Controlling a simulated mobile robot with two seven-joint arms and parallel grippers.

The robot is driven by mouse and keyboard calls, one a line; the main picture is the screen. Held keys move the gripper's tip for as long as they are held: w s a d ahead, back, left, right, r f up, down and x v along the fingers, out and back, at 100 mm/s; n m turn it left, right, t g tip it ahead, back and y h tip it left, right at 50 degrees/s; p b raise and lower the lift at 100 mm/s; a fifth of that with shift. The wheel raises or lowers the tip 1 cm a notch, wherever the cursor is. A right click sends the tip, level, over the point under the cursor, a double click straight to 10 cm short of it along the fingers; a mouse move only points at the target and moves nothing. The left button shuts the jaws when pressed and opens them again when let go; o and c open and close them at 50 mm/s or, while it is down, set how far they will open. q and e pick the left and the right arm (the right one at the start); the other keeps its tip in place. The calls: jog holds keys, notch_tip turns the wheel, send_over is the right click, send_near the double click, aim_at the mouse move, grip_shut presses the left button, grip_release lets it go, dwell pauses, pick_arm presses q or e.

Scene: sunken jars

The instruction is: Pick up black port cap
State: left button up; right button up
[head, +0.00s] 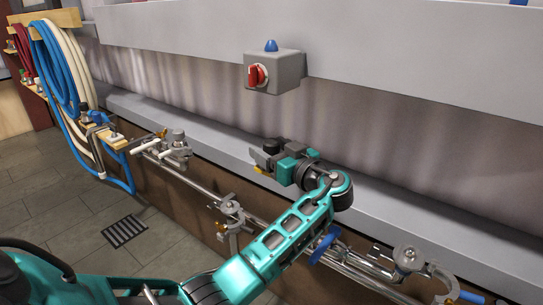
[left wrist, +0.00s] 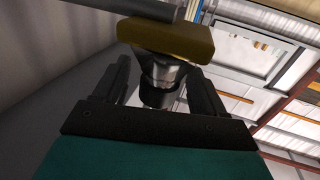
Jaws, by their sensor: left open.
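A black cylindrical piece that looks like the port cap (left wrist: 158,95) shows in the left wrist view, below a shiny metal neck (left wrist: 162,70) and a yellow-brown block (left wrist: 168,40). My left gripper (head: 270,156) is open, with one dark finger on each side of the black piece. I cannot tell whether the fingers touch it. In the head view the gripper is over the grey ledge, and a grey fitting with a small yellow part (head: 260,169) shows at its tips. The cap itself is hidden there. My right gripper is not in view.
A grey box with a red knob (head: 257,76) is on the wall above the gripper. Metal pipes with clamps (head: 231,208) run along the ledge's front. Blue and white hoses (head: 62,65) hang at left. A floor drain (head: 125,231) lies in the open tiled floor.

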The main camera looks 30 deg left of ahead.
pick_arm(q)
jog(key=shift+x, duration=1.15)
jog(key=shift+c, duration=0.4)
jog(key=c, duration=1.1)
